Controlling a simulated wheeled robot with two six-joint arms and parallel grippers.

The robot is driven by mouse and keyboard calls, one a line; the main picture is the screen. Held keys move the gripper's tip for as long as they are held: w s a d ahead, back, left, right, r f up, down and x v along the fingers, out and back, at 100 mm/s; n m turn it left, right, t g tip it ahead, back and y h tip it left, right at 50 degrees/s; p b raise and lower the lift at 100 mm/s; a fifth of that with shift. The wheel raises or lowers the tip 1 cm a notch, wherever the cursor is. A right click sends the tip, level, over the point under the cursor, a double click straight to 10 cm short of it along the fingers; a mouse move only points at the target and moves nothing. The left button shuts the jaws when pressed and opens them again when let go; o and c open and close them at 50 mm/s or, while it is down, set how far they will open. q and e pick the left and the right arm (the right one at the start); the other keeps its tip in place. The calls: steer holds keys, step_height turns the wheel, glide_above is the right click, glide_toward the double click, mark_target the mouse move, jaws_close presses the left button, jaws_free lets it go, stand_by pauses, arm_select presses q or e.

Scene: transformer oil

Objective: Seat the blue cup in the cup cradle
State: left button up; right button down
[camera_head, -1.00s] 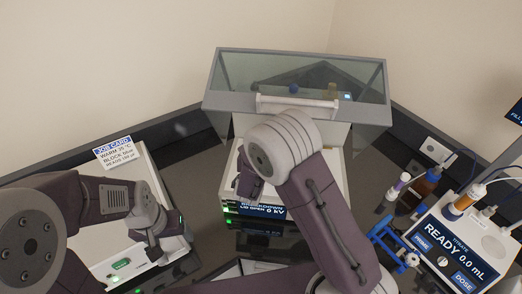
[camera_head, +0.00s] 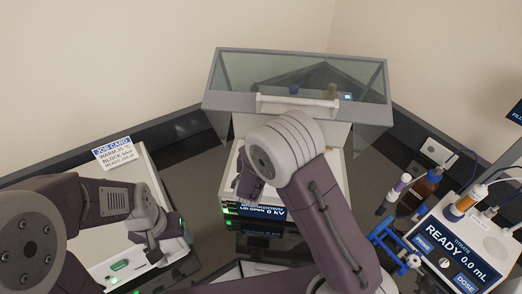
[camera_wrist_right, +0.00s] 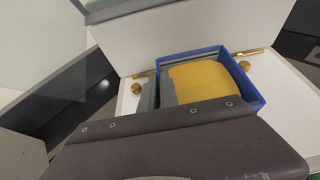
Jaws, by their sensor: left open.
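The blue cup (camera_wrist_right: 240,78) shows in the right wrist view as a square blue rim around yellow contents. It sits between two brass fittings on a white surface; its base and the cradle under it are hidden, so I cannot tell whether it is fully down. My right gripper (camera_wrist_right: 160,90) is at the cup's left wall, with grey finger parts there; its grip is unclear. In the head view, my right arm hides the cup, over the breakdown tester (camera_head: 335,178). My left gripper (camera_head: 147,240) is open and empty above the left device.
The tester's clear lid (camera_head: 350,85) stands raised behind my right arm. The left device (camera_head: 125,175) carries a job card (camera_head: 115,152). At right are a dosing unit (camera_head: 470,245), a blue stand (camera_head: 392,238) and a brown bottle (camera_head: 428,183). Dark tabletop lies between them.

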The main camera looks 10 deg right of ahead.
steer(key=shift+f+b, duration=1.2)
steer(key=shift+b, duration=0.1)
steer(key=c, duration=1.5)
jaws_free()
steer(key=shift+c, duration=0.2)
steer(key=shift+s, duration=0.1)
steer(key=shift+s+a, duration=0.1)
steer(key=shift+s, duration=0.05)
steer(key=b+v, duration=0.2)
steer(key=v, duration=0.6)
steer(key=shift+s+r, duration=0.3)
steer(key=shift+w, duration=0.1)
